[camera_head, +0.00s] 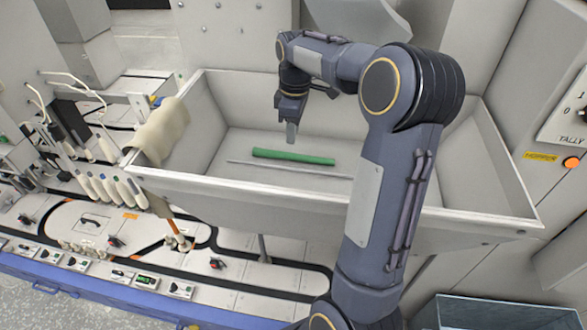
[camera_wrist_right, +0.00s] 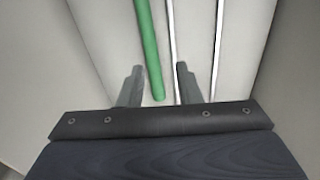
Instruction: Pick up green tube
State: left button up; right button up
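A green tube (camera_head: 293,156) lies flat on the floor of a large grey bin (camera_head: 237,184). In the right wrist view the green tube (camera_wrist_right: 149,45) runs away from my right gripper (camera_wrist_right: 157,84), its near end in line with the space between the two fingers. My right gripper (camera_head: 291,134) points down into the bin, by the tube in the head view. Its fingers are apart with nothing seen held between them. I cannot tell its exact height above the tube. My left gripper is not in view.
A thin grey rod (camera_head: 290,169) lies beside the tube on the bin floor; it also shows in the wrist view (camera_wrist_right: 172,40). The bin's walls stand around them. A cream roll (camera_head: 162,130) sits at the bin's left edge. The right part of the bin floor is largely hidden by my arm.

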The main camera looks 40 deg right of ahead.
aim_at(293, 157)
jog(key=shift+w+d+f+n, duration=0.15)
jog(key=shift+w+d+f, duration=0.2)
jog(key=shift+f, duration=0.25)
jog(key=shift+w+d+f+n, duration=0.15)
jog(key=shift+w+d+f, duration=0.15)
jog(key=shift+f, duration=0.25)
notch_tip(293, 157, down, 7)
jog(key=shift+s+f, duration=0.1)
grip_shut()
